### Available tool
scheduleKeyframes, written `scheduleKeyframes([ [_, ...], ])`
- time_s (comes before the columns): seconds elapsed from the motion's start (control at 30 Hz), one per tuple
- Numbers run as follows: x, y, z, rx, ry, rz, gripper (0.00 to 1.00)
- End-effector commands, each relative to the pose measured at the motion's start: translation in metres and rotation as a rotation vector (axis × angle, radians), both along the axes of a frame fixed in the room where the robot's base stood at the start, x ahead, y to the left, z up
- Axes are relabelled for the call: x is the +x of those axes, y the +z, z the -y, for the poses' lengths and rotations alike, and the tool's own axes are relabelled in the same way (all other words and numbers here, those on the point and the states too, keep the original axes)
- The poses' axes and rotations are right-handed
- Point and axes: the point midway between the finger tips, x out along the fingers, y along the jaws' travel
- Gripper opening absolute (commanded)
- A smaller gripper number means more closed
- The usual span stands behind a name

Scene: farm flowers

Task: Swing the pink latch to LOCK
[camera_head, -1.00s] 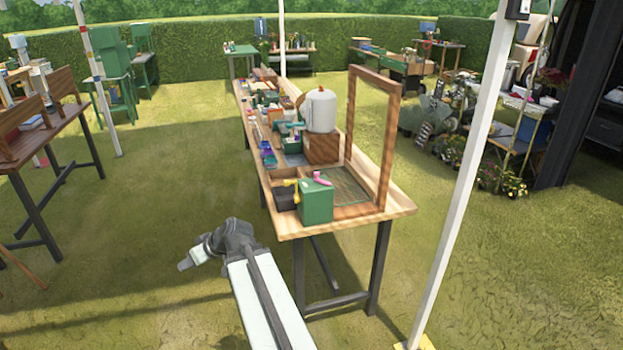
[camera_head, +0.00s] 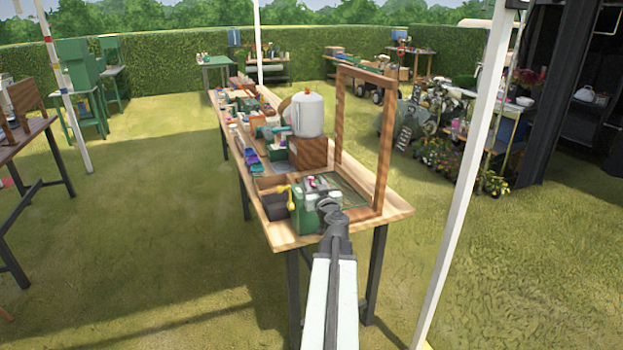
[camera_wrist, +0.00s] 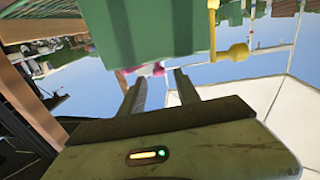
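The green box (camera_head: 305,217) stands at the near end of the wooden bench, partly hidden behind my arm. The pink latch (camera_head: 309,181) shows only as a small bit at the top of the box; my gripper (camera_head: 326,194) hides much of it. In the wrist view the green box (camera_wrist: 150,25) fills the top, and the pink latch (camera_wrist: 150,70) shows at its edge, just beyond the fingertips. My gripper (camera_wrist: 158,76) is open, its two fingers apart, one on each side of the pink part. I cannot tell whether they touch it. The latch's angle is unclear.
A yellow lever (camera_head: 291,199) sits left of the box, also in the wrist view (camera_wrist: 234,53). A dark bin (camera_head: 275,205) is beside it. A wooden frame (camera_head: 386,150) rises at the right. A white jug (camera_head: 307,113) stands behind. Grass left of the bench is clear.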

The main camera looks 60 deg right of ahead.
Motion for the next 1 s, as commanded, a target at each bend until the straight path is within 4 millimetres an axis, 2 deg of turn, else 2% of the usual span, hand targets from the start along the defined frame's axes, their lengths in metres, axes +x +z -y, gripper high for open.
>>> scheduleKeyframes([
  [0.03,0.009,0.0,0.011,0.0,0.001,0.0,0.39],
  [0.2,0.03,0.0,0.031,0.0,0.0,0.0,0.39],
  [0.5,0.034,0.0,0.034,0.0,-0.001,0.0,0.39],
  [0.63,0.034,0.0,0.034,0.0,-0.001,0.0,0.03],
  [0.67,0.034,0.0,0.034,0.0,-0.001,0.0,0.0],
  [0.87,0.033,0.0,0.034,0.0,0.021,0.0,0.0],
  [1.0,0.031,0.0,0.03,0.0,0.136,0.0,0.0],
])
